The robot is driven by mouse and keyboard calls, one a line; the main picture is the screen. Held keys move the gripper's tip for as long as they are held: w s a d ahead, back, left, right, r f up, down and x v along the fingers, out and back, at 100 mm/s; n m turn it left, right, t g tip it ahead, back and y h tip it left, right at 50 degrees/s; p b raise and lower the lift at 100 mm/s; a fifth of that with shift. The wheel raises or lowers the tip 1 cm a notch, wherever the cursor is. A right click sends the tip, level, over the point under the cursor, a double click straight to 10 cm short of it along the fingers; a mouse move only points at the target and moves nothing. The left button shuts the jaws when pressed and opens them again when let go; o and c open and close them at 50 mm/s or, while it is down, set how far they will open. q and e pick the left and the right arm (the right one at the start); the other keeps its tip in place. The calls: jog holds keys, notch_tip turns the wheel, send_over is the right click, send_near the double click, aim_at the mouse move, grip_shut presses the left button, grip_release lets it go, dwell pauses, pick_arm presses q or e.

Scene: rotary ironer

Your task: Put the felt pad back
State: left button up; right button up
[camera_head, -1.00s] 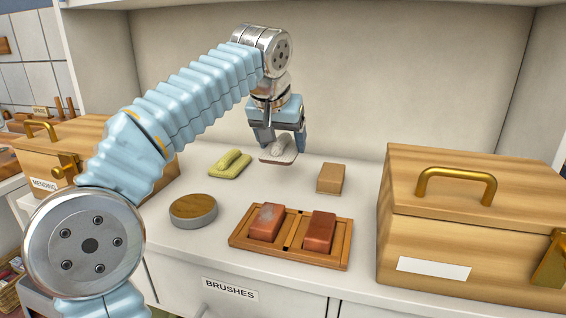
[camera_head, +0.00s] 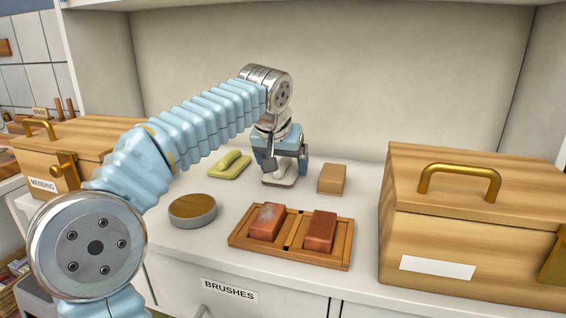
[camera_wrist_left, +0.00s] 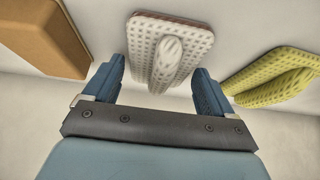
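A pale dimpled pad (camera_head: 279,180) with a raised grip rests on the white counter, directly below my left gripper (camera_head: 283,166). It also shows in the left wrist view (camera_wrist_left: 188,48), with a reddish layer along its far edge. The two fingers of my left gripper (camera_wrist_left: 158,90) stand apart on either side of its raised grip, with gaps visible. I cannot tell for certain whether this pad is the felt one. A yellow dimpled pad (camera_head: 229,165) of similar shape lies just left of it. My right gripper is not in view.
A tan block (camera_head: 332,179) lies right of the pale pad. A round wooden-topped disc (camera_head: 192,208) and a wooden tray (camera_head: 290,252) holding two reddish blocks are nearer. A large wooden box (camera_head: 470,225) stands right, and a box labelled MENDING (camera_head: 40,167) left.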

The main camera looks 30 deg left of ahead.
pick_arm(q)
jog(key=shift+o, duration=0.9)
jog(key=shift+r, duration=0.3)
jog(key=p+v, duration=0.1)
jog(key=v, duration=1)
jog(key=shift+s+r+p, duration=0.25)
jog(key=shift+r+p, duration=0.05)
jog(key=shift+p, duration=0.1)
